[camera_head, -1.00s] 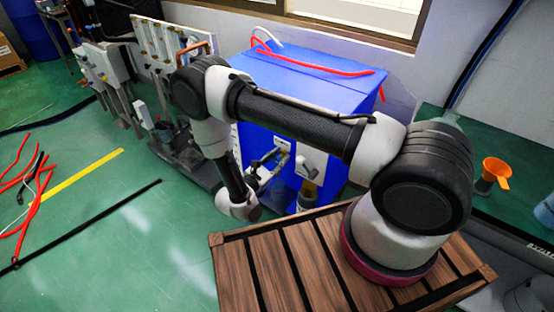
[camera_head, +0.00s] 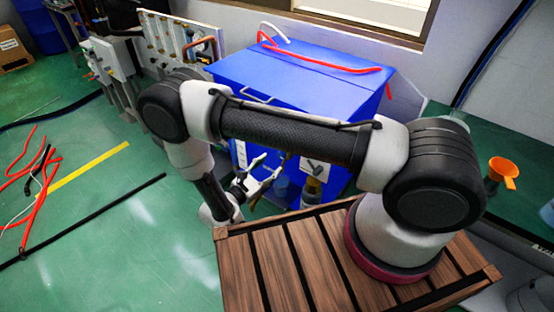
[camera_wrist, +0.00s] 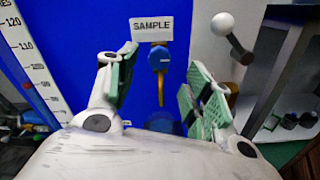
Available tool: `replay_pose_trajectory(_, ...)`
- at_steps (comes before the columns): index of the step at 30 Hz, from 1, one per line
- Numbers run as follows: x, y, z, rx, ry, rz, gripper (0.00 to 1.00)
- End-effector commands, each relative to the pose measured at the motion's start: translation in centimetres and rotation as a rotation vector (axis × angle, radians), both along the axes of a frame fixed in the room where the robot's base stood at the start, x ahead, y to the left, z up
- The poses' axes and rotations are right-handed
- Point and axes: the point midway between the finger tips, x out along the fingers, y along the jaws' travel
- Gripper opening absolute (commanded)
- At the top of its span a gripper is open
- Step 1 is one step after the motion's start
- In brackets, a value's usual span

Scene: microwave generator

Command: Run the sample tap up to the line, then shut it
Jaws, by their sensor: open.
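The sample tap (camera_wrist: 159,57) has a round blue knob and a thin orange-yellow spout, below a white SAMPLE label (camera_wrist: 151,28) on the blue cabinet (camera_wrist: 70,60). My gripper (camera_wrist: 162,66) is open and empty. Its green-padded fingers stand on either side of the tap in the wrist view, apart from it as far as I can tell. A dark blue round thing (camera_wrist: 166,123) shows below the spout, partly hidden by my gripper; I cannot see a line or a liquid level on it. In the head view my gripper (camera_head: 262,180) is in front of the cabinet.
A numbered scale (camera_wrist: 30,60) stands left of the tap. A lever with a white ball (camera_wrist: 222,24) sticks out at right. Red hoses (camera_head: 325,60) lie on the cabinet top. A wooden slatted deck (camera_head: 290,265) is below my arm. An orange funnel (camera_head: 503,172) stands right.

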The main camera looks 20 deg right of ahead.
Motion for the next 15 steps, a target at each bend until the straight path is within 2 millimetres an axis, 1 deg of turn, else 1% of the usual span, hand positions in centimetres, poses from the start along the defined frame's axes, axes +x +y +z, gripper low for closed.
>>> replay_pose_trajectory(1,-0.6,0.9,0.0,0.000,0.000,0.004,0.51)
replay_pose_trajectory(6,-1.9,2.6,0.0,0.000,-0.001,0.001,0.51)
replay_pose_trajectory(9,-2.2,3.0,0.0,-0.001,0.001,0.001,0.51)
replay_pose_trajectory(15,-2.3,3.1,0.0,-0.001,0.000,-0.001,0.51)
